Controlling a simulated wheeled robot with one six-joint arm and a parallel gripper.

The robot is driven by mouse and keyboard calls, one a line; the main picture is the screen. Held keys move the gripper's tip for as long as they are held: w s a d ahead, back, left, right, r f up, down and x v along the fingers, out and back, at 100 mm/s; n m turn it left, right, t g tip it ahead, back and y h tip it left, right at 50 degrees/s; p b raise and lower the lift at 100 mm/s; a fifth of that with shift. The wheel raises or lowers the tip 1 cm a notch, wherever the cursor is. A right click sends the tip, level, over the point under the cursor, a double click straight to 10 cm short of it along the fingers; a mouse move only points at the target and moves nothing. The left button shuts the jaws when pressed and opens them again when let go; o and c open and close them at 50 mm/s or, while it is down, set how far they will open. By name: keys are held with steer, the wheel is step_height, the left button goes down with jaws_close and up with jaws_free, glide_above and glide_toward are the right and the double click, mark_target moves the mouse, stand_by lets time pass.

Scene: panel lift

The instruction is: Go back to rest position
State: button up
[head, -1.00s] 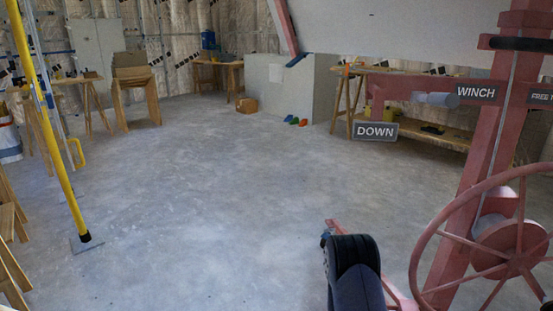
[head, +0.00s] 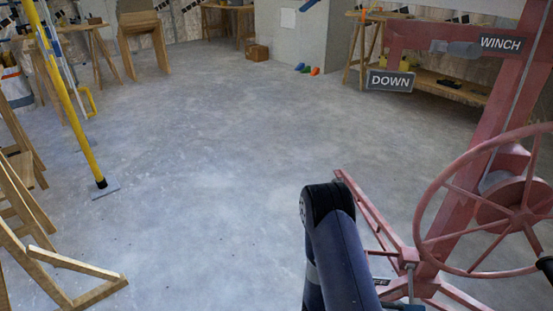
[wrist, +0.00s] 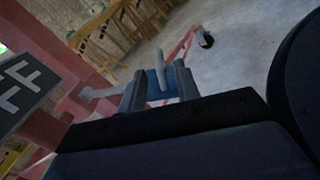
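My gripper (wrist: 160,88) shows in the wrist view with its two fingers apart. A blue patch and a thin grey bar show between and behind the fingers; I see nothing clamped. In the head view my dark arm reaches up from the bottom edge, right of centre, and the gripper cannot be clearly made out. The red panel lift (head: 478,190) stands just right of the arm, with its spoked wheel (head: 495,205), a WINCH sign (head: 504,43) and a DOWN sign (head: 391,82). Part of the lift also shows at the wrist view's left.
A yellow pole (head: 72,115) stands on the left, with wooden sawhorse legs (head: 62,275) at lower left. A workbench (head: 455,90) is behind the lift, and a cardboard box (head: 257,53) lies at the back. The middle of the concrete floor (head: 210,150) is clear.

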steer(key=d, duration=0.2)
steer(key=d+b, duration=0.1)
steer(key=d, duration=0.1)
steer(key=s+d, duration=0.1)
steer(key=d, duration=0.1)
steer(key=shift+d+f, duration=0.1)
steer(key=shift+d, duration=0.05)
steer(key=shift+n, duration=0.3)
step_height(320, 180, up, 7)
steer(key=p, duration=0.6)
steer(key=shift+w+d, duration=0.15)
step_height(320, 180, up, 6)
steer(key=w+f+n+p, duration=0.1)
steer(key=w+n+p, duration=0.2)
steer(key=n+p, duration=0.3)
steer(key=w+a+p, duration=0.1)
steer(key=a, duration=0.8)
steer(key=shift+w+a+m, duration=0.3)
steer(key=shift+w+m, duration=0.1)
steer(key=shift+r, duration=0.15)
